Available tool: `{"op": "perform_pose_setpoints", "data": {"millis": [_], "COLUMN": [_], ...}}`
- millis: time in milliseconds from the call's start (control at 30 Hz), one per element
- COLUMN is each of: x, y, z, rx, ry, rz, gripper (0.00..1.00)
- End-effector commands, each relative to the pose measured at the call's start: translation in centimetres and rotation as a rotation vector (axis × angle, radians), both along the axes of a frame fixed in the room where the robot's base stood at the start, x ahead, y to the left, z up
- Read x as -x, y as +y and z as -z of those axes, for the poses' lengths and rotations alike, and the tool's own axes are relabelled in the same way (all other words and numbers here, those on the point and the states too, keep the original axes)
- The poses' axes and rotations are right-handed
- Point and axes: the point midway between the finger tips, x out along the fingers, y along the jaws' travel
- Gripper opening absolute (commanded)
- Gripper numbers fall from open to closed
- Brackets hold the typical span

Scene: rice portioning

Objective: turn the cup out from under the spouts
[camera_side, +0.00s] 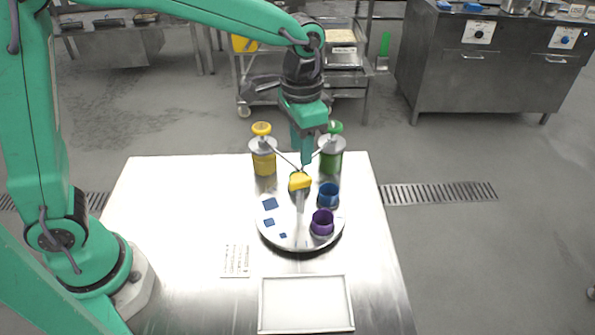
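A round grey turntable (272,236) stands on the table and carries a blue cup (329,196) at its right and a purple cup (322,224) at its front right. A pale upright post with a yellow top (300,181) rises from the turntable's middle. Behind the yellow top, a dark round shape is mostly hidden; I cannot tell whether it is a cup. Thin spouts from a yellow dispenser (264,160) and a green dispenser (331,160) converge just above there. My gripper (307,160) points down just above and behind the yellow top; its finger opening is not clear, nor is any contact.
A printed card (235,260) and a white, grey-rimmed tray (305,277) lie in front. The table (165,220) is clear to the left and right of the turntable.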

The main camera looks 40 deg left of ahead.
Motion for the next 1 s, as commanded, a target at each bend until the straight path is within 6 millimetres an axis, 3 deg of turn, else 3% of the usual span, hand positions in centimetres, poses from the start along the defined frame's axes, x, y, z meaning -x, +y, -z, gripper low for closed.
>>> {"op": "perform_pose_setpoints", "data": {"millis": [267,800,1000], "x": [0.1,0.1,0.1], "y": [0.0,0.0,0.0], "z": [1.4,7.2,7.8], "rx": [-0.001,-0.001,0.0], "ry": [0.002,0.002,-0.001], "rz": [-0.001,-0.001,-0.001], "gripper": [0.34,0.34,0.34]}}
